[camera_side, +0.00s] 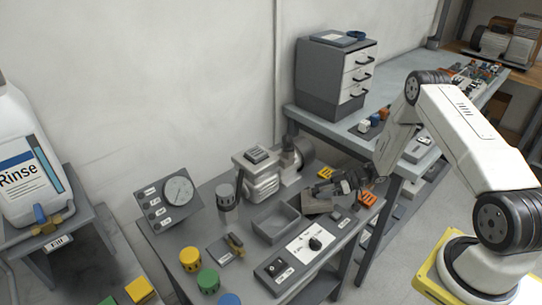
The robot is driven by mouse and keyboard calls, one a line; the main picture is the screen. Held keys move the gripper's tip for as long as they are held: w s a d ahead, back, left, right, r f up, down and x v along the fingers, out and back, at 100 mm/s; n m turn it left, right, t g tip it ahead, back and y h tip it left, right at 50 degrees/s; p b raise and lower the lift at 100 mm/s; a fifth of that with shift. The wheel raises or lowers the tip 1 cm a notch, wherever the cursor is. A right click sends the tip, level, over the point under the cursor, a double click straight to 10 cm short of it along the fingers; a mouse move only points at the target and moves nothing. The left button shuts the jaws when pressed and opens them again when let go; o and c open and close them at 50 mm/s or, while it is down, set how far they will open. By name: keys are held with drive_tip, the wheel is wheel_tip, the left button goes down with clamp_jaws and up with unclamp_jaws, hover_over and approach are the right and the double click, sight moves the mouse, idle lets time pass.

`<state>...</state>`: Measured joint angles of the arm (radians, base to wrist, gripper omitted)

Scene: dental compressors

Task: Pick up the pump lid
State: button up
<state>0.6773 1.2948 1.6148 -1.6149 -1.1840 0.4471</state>
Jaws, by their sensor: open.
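A flat grey-brown plate (317,204), which looks like the pump lid, lies on the grey work table, right of a shallow open grey tray (277,224). My gripper (326,190) reaches in from the right, with its dark fingers just above and behind the plate. It is open and appears empty. Whether a finger touches the plate is too small to tell. The grey metal pump (262,182) stands behind the tray, with a small dark piece on its top.
Orange-yellow pieces (326,172) and (367,198) lie near my gripper. A white panel with a black knob (315,243) is in front of the plate. A gauge panel (168,203) and coloured caps (208,280) stand to the left. A drawer cabinet (336,77) stands behind.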

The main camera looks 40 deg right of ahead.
idle(0.3)
clamp_jaws()
drive_tip(key=shift+r, duration=0.15)
idle(0.3)
drive_tip(key=shift+r, duration=0.8)
drive_tip(key=s+a+r, duration=0.3)
drive_tip(key=s+r, duration=0.8)
drive_tip(key=s, duration=0.2)
drive_tip(key=shift+s+a, duration=0.2)
drive_tip(key=shift+s, duration=0.1)
